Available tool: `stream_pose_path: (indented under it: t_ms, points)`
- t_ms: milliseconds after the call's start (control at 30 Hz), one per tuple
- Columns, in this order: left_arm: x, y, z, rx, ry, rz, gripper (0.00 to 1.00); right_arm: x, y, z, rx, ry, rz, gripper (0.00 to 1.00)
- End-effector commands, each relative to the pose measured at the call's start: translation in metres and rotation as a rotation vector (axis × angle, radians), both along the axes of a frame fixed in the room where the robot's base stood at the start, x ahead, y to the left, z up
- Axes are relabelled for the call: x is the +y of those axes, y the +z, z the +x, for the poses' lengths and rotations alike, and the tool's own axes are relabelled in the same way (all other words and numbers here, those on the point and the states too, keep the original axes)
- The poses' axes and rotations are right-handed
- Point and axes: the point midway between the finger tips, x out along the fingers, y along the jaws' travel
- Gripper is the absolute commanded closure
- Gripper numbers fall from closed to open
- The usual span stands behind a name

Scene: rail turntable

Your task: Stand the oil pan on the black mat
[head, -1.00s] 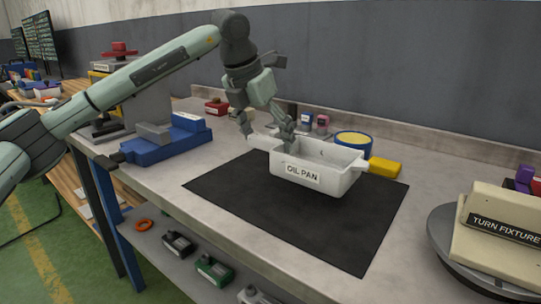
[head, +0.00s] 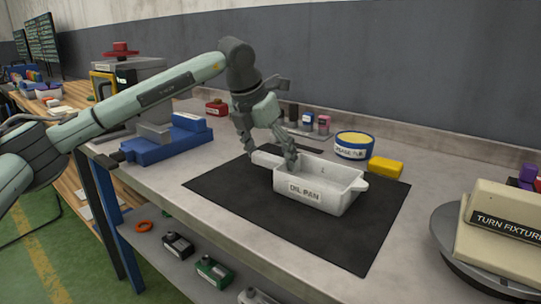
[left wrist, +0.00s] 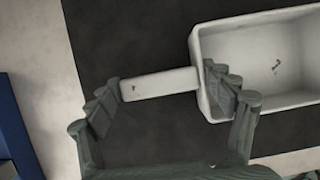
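The white oil pan (head: 312,203) is upright and level over the black mat (head: 350,245), label toward me. Its base looks down at the mat; I cannot tell whether a thin gap is left. My left gripper (head: 271,155) comes down from above and spans the pan's handle lengthwise. In the left wrist view my left gripper (left wrist: 163,78) has one finger at the free end of the handle (left wrist: 158,85) and the other inside the near wall of the pan (left wrist: 275,60). It looks closed on the pan this way. My right gripper is out of view.
Behind the mat stand a blue-banded round tin (head: 354,145) and a yellow block (head: 385,167). A blue fixture (head: 165,145) is at left. The turntable (head: 455,240) with the turn fixture (head: 497,213) is at right. The mat's front part is clear.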

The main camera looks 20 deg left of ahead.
Motion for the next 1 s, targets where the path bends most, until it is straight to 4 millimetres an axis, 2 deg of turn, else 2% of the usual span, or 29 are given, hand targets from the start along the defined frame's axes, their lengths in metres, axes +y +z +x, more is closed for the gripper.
stream_pose_path:
  t_ms: [33, 167, 600, 833, 1000]
  points:
    - [0.000, 0.000, 0.000, 0.000, 0.000, 0.000, 0.14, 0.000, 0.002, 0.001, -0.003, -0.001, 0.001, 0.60]
    - [0.000, 0.000, 0.000, 0.000, 0.000, 0.000, 0.00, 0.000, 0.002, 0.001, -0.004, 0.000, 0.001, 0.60]
    - [0.000, 0.005, 0.000, -0.001, 0.000, 0.000, 0.00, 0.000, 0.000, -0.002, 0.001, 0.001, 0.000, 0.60]
    - [0.004, 0.033, -0.011, -0.003, 0.000, -0.001, 0.00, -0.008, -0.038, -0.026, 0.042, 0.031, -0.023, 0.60]
    - [0.010, 0.069, -0.026, -0.005, 0.000, -0.001, 0.00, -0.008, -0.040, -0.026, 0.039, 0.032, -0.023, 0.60]
